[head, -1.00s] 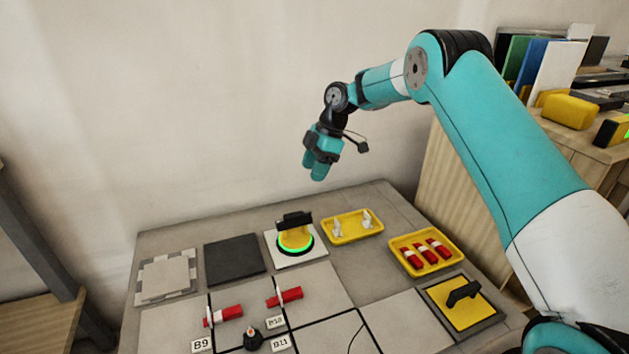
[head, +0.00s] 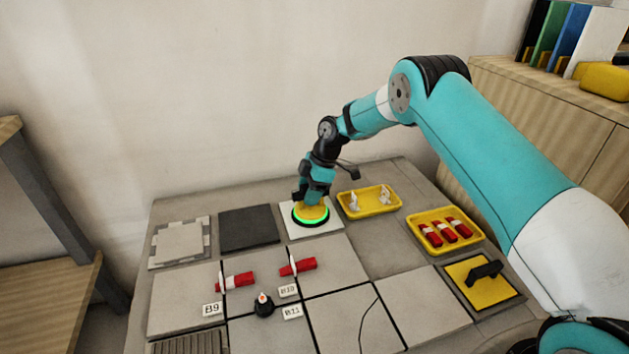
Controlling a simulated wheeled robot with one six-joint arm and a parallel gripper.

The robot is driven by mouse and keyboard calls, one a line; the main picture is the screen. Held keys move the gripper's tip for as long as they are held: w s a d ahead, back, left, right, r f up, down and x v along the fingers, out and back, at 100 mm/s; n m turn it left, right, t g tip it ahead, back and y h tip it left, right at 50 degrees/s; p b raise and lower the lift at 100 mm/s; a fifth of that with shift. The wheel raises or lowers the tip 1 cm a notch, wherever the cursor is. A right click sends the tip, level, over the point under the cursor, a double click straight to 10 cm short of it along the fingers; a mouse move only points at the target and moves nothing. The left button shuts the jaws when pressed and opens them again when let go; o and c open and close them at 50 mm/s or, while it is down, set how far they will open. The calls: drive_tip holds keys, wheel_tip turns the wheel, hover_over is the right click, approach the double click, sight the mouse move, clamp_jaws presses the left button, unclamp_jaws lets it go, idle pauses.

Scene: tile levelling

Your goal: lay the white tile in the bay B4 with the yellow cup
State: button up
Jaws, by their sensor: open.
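The yellow cup (head: 311,215), with a lit green ring around its base, sits on the white tile (head: 331,226) at the back middle of the table. My gripper (head: 312,199) is open and down at the top of the cup, around or right over its black handle. The fingers hide most of the handle, so I cannot tell whether they touch it. No label reading B4 shows in this view; the labels that I can make out read B9 (head: 212,310), B10 (head: 288,291) and B11 (head: 292,312).
A dark tile (head: 249,229) and a light tile in a notched frame (head: 180,245) lie to the left. Yellow trays with white clips (head: 370,212) and red wedges (head: 444,246) lie to the right. Red clips (head: 236,281) (head: 298,266) and a black knob (head: 264,306) stand at the tile joints.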

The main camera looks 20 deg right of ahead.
drive_tip(key=shift+a+f, duration=0.1)
drive_tip(key=shift+f, duration=0.2)
clamp_jaws()
idle(0.5)
